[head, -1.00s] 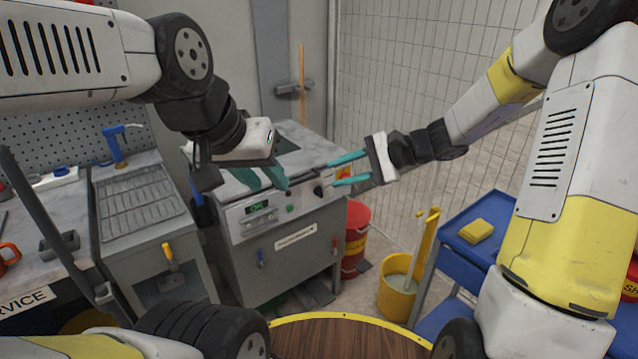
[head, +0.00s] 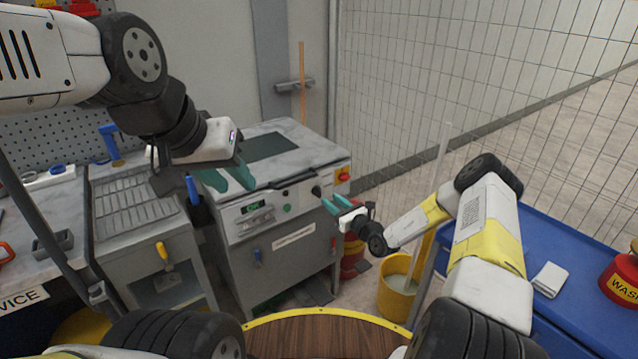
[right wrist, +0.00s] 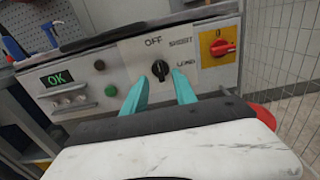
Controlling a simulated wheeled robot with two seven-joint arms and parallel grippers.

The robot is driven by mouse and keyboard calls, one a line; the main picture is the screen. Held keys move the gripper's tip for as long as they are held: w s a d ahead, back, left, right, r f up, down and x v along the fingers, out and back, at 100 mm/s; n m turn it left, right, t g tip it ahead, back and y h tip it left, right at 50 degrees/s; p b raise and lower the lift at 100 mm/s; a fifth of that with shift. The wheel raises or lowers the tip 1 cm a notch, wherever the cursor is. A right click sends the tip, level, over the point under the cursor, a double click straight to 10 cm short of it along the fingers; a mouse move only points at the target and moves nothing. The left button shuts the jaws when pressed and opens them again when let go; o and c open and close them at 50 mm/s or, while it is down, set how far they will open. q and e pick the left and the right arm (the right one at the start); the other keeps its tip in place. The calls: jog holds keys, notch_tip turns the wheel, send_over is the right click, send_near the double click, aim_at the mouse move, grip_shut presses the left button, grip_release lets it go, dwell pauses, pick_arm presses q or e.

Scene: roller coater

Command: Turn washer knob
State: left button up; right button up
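The washer knob (head: 316,191) is a black round knob on the front panel of the grey machine (head: 285,222). In the right wrist view the knob (right wrist: 160,69) has a light pointer mark and stands under the word OFF, with other labels to its right. My right gripper (head: 330,201) is open, its teal fingers pointing at the panel. In the right wrist view its fingertips (right wrist: 160,80) lie to either side of the knob's lower part; I cannot tell whether they touch it.
A red switch on a yellow plate (right wrist: 222,48) sits right of the knob. A green button (right wrist: 111,90) and an OK display (right wrist: 58,78) are to its left. A yellow bucket (head: 397,290) and a blue cart (head: 560,250) stand to the right.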

aim_at(320, 191)
jog(key=x, duration=0.6)
jog(key=shift+w+a, duration=0.25)
jog(key=shift+w, duration=0.05)
grip_shut()
